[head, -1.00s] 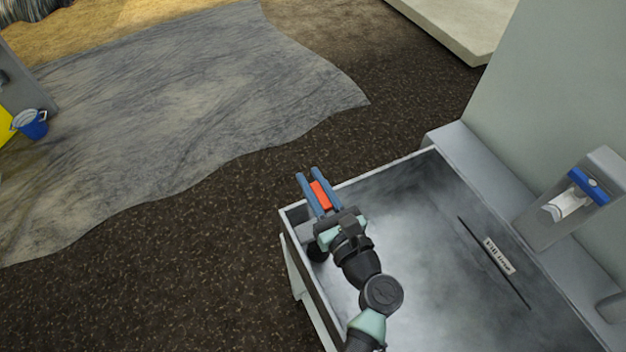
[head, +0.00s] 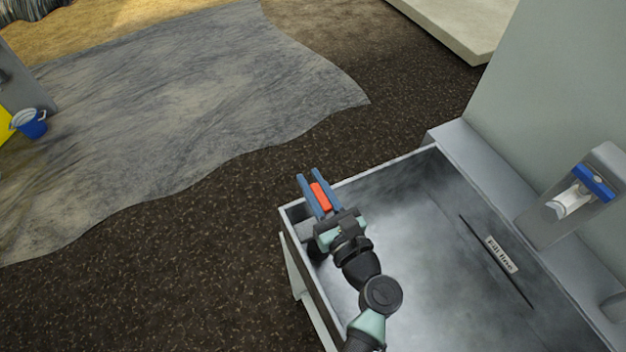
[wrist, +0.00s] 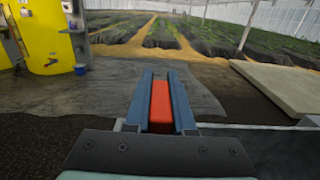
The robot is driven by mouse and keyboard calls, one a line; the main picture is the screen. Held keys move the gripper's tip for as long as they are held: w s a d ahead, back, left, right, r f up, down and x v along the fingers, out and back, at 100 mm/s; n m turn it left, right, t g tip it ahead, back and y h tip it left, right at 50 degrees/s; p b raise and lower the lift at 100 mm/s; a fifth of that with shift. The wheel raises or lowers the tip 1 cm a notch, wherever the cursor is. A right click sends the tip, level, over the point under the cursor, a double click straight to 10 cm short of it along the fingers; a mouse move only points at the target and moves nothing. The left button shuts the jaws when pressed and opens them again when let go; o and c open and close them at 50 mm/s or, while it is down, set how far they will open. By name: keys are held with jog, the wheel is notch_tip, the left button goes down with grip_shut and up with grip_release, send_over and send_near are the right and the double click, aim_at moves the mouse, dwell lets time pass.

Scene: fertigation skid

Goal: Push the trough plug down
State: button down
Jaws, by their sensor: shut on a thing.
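My gripper (head: 318,184) points away from me over the far left corner of the grey metal trough (head: 437,160). Its two blue fingers are shut on a red block-like piece (head: 320,197), which also shows between the fingers in the wrist view (wrist: 161,103). I cannot tell whether this red piece belongs to the trough plug. No separate plug shows. My gripper and arm hide part of the trough's left end.
A fill line label (head: 501,255) sits inside the trough. A grey fixture with a blue bar (head: 594,183) and a white cylinder stands at the right by the wall. A blue bucket (head: 33,124) is far left. Dark open ground lies beyond the trough.

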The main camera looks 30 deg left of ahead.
notch_tip(320, 180, down, 3)
jog(key=shift+f+b, duration=0.15)
jog(key=shift+b, duration=0.7)
jog(key=c, duration=0.8)
grip_release()
jog(key=shift+o, duration=0.2)
jog(key=shift+d, duration=0.1)
jog(key=v, duration=1.3)
